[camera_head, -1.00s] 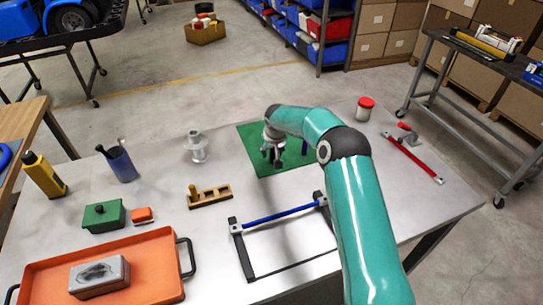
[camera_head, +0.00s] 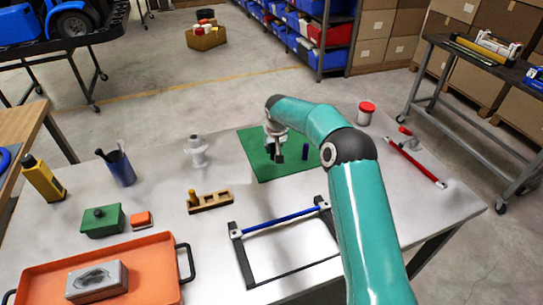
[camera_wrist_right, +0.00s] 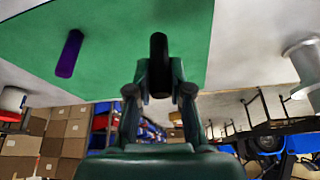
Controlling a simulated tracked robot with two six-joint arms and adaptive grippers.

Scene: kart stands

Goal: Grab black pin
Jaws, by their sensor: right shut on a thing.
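The black pin (camera_wrist_right: 159,64) stands between the fingertips of my right gripper (camera_wrist_right: 160,88) in the right wrist view. The gripper is shut on it. In the head view my right gripper (camera_head: 275,145) is over the green mat (camera_head: 262,168), pointing down, with the dark pin at its tips. I cannot tell whether the pin is clear of the mat. A dark purple pin (camera_head: 305,152) stands on the mat just right of the gripper; it also shows in the right wrist view (camera_wrist_right: 69,53). My left gripper is not in view.
A wooden block with a peg (camera_head: 210,201) and a black frame with a blue bar (camera_head: 284,218) are nearer on the table. A grey spool (camera_head: 197,152) is left of the mat. A red-lidded jar (camera_head: 366,113) and a red bar (camera_head: 415,162) are to the right.

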